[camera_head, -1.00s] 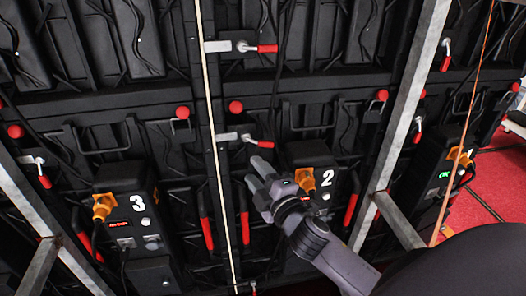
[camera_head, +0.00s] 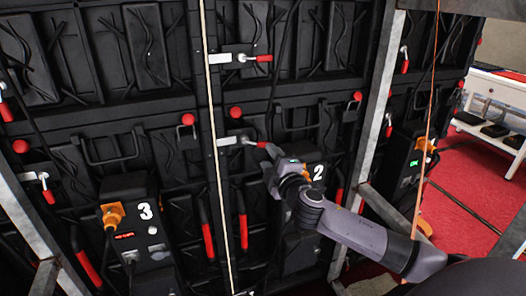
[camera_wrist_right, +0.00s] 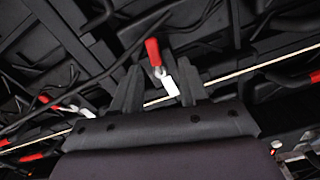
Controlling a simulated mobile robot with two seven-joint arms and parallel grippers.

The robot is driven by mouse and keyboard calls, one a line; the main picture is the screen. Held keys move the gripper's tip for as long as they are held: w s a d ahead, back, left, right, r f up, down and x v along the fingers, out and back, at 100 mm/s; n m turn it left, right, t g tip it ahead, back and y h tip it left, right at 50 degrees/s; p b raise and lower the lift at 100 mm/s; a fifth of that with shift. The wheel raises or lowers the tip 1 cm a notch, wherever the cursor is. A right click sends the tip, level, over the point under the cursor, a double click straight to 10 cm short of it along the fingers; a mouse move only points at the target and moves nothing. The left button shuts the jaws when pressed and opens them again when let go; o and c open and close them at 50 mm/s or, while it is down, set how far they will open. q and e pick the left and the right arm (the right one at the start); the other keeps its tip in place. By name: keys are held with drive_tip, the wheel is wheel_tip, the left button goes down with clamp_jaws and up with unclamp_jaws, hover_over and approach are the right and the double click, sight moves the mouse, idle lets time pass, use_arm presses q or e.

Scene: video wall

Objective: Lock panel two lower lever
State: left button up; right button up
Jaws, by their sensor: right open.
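Panel two carries a black unit marked 2 (camera_head: 318,172) with an orange plug. Its lower lever has a red handle (camera_head: 262,144) on a pale metal latch plate (camera_head: 228,140) at the panel seam. The handle points right in the head view. My right gripper (camera_head: 269,154) is at the handle's tip, coming from the lower right. In the right wrist view the open fingers (camera_wrist_right: 156,72) stand on either side of a red handle (camera_wrist_right: 153,50) and its pale plate (camera_wrist_right: 170,86). I cannot tell whether they touch it. My left gripper is not in view.
A similar upper lever (camera_head: 264,58) sits above. A thin pale rope (camera_head: 213,120) hangs just left of the latch. A grey metal upright (camera_head: 376,110) stands to the right. Unit 3 (camera_head: 128,215) is at left.

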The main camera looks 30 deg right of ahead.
sight(256, 142)
drive_tip(key=shift+h, duration=0.3)
drive_tip(key=shift+d+x, duration=0.2)
drive_tip(key=shift+x, duration=1.6)
drive_tip(key=shift+d+x, duration=0.2)
drive_tip(key=shift+x, duration=1.55)
drive_tip(key=shift+s+r, duration=0.1)
drive_tip(key=shift+m, duration=0.3)
clamp_jaws()
